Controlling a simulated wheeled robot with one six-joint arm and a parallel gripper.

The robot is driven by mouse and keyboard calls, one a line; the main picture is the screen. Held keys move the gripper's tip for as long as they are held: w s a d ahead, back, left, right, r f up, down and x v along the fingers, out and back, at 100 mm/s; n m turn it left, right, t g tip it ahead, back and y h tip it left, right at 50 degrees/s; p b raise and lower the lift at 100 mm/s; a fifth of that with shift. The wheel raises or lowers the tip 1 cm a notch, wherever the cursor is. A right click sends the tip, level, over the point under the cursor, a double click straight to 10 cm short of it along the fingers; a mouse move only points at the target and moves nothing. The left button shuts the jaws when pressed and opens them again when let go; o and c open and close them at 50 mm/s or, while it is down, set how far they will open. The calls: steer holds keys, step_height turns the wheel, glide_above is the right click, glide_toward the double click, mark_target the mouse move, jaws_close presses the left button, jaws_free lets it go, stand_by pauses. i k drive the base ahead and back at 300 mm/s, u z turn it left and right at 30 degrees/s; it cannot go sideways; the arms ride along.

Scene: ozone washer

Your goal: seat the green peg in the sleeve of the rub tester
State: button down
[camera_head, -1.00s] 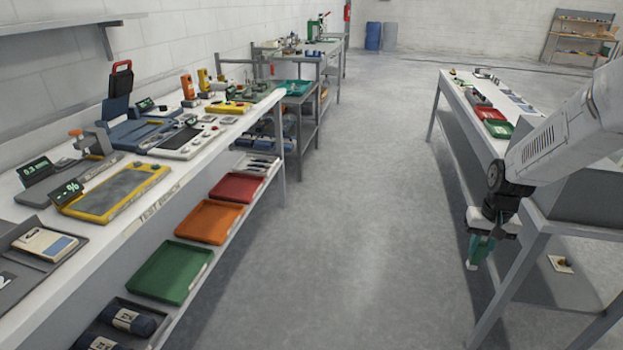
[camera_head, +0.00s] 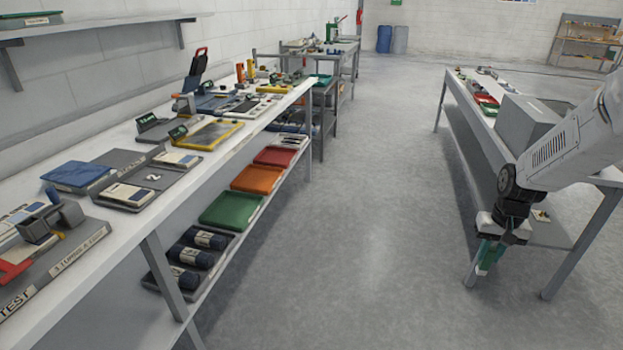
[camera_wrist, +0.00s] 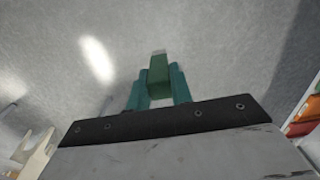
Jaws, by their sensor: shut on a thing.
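The peg's pale end points away from the wrist camera. In the head view the peg (camera_head: 488,262) is small and partly covered by the fingers. I cannot tell for sure which device on the left bench is the rub tester, and no sleeve can be made out.
The long left bench (camera_head: 110,235) carries testers and displays. Its lower shelf holds green (camera_head: 231,209), orange (camera_head: 257,179) and red (camera_head: 275,156) trays and dark rolls (camera_head: 195,258). The right bench (camera_head: 462,100) holds a grey box (camera_head: 525,122). The aisle floor (camera_head: 370,200) between is clear.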

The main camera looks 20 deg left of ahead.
mark_target(33, 228)
steer(key=u, duration=0.05)
steer(key=k, duration=0.3)
steer(key=u, duration=2.2)
